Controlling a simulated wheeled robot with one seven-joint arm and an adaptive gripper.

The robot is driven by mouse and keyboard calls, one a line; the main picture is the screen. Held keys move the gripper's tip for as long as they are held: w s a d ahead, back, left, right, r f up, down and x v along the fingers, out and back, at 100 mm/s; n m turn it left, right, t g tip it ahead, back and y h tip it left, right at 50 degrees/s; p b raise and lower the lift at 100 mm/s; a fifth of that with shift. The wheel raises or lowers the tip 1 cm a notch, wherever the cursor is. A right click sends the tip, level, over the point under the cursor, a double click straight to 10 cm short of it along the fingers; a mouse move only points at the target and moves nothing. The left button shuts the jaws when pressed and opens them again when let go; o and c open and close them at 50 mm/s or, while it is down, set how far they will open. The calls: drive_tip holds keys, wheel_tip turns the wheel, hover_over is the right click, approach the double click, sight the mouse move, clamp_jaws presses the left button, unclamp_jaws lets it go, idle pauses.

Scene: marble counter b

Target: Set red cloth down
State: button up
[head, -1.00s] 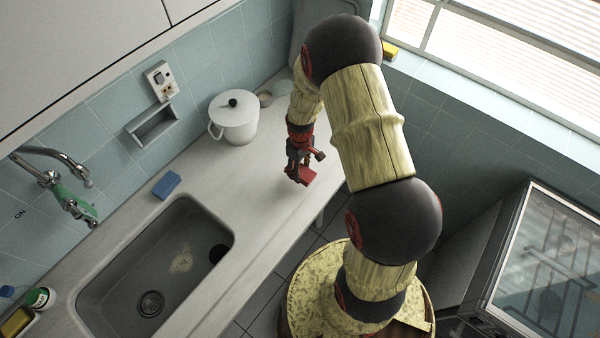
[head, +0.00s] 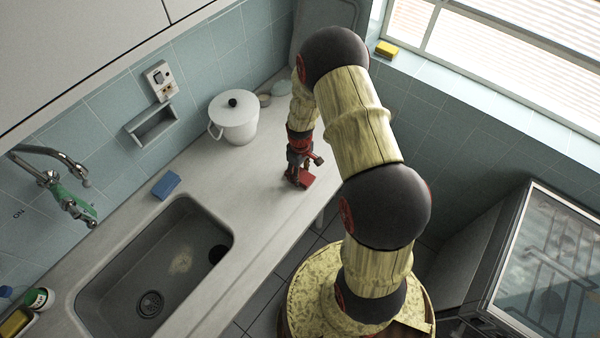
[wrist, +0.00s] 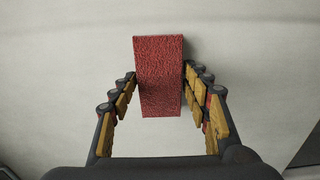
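The red cloth (wrist: 160,75) is a thick, textured block in the wrist view, between the two fingers of my gripper (wrist: 160,76). The fingertips meet its left and right sides, so my gripper is shut on it. In the head view, my gripper (head: 298,178) points down at the counter, and a small part of the red cloth (head: 307,181) shows beside the fingers. The cloth is at or very close to the counter surface; I cannot tell whether it touches.
The pale counter (head: 262,205) is clear around the cloth, with its front edge close by on the right. A white lidded pot (head: 234,120) stands behind to the left. The sink (head: 160,265) and a blue sponge (head: 166,185) are further left.

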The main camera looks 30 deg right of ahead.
drive_tip(key=o, duration=0.3)
drive_tip(key=shift+o, duration=0.2)
wheel_tip(320, 180, up, 12)
drive_tip(key=p, duration=0.1)
wheel_tip(320, 180, up, 12)
drive_tip(key=t, duration=0.1)
hover_over(300, 174)
drive_tip(key=a, duration=0.3)
drive_tip(key=s+a+r+m+t, duration=0.1)
drive_tip(key=s+a+r+m, duration=0.2)
drive_tip(key=r, duration=0.7)
drive_tip(key=s+a+r+t, duration=0.1)
drive_tip(key=s+a+r, duration=0.3)
drive_tip(key=s+r, duration=0.2)
drive_tip(key=s+a+r+m+t, duration=0.1)
drive_tip(key=s+a+r+t, duration=0.1)
drive_tip(key=s+a+r, duration=0.2)
drive_tip(key=s+r, duration=0.3)
drive_tip(key=s, duration=0.3)
drive_tip(key=shift+s+t, duration=0.3)
drive_tip(key=shift+s, duration=0.1)
drive_tip(key=shift+a+f, duration=0.1)
